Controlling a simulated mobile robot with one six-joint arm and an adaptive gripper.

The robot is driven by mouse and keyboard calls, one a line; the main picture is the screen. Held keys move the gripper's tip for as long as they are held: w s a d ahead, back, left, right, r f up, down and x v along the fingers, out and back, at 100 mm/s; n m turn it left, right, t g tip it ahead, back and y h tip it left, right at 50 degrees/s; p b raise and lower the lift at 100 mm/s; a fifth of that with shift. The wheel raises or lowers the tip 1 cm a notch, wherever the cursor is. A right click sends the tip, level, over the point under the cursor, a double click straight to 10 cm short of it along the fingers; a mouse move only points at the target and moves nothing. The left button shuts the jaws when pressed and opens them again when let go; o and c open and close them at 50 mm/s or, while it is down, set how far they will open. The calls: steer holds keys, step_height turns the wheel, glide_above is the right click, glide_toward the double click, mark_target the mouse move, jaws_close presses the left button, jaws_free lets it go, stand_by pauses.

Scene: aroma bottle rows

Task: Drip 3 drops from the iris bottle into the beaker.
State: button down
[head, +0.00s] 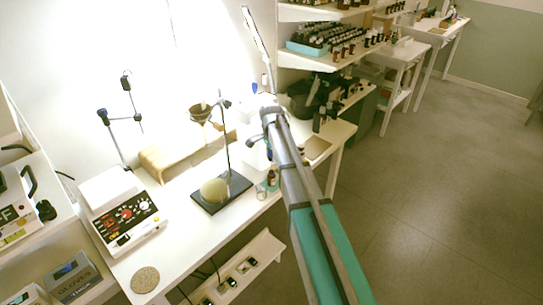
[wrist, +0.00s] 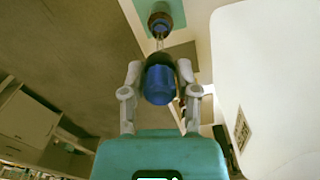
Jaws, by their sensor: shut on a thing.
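My gripper (wrist: 156,78) is shut on a blue dropper top (wrist: 159,86) in the wrist view. A thin pale stem seems to run from it toward an amber bottle with a blue band (wrist: 160,22), whose dark round mouth faces me. I cannot read its label or tell whether the stem's tip is inside. In the head view, a small dark bottle with blue on it (head: 272,179) stands at the bench's front edge, below my gripper (head: 266,108). Beside it is a small clear glass vessel (head: 262,191), perhaps the beaker. The held top is not clear in the head view.
A white device with buttons (head: 124,214) and a cork disc (head: 145,280) are farther left. Shelves of bottles (head: 335,40) are at the back right.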

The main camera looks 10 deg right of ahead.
mark_target(272, 170)
steer(key=shift+f+b, duration=3)
steer(key=shift+f, duration=0.1)
steer(key=c, duration=1)
jaws_free()
step_height(272, 170, up, 9)
steer(key=p, duration=0.8)
steer(key=shift+f+p, duration=0.15)
steer(key=shift+p, duration=0.2)
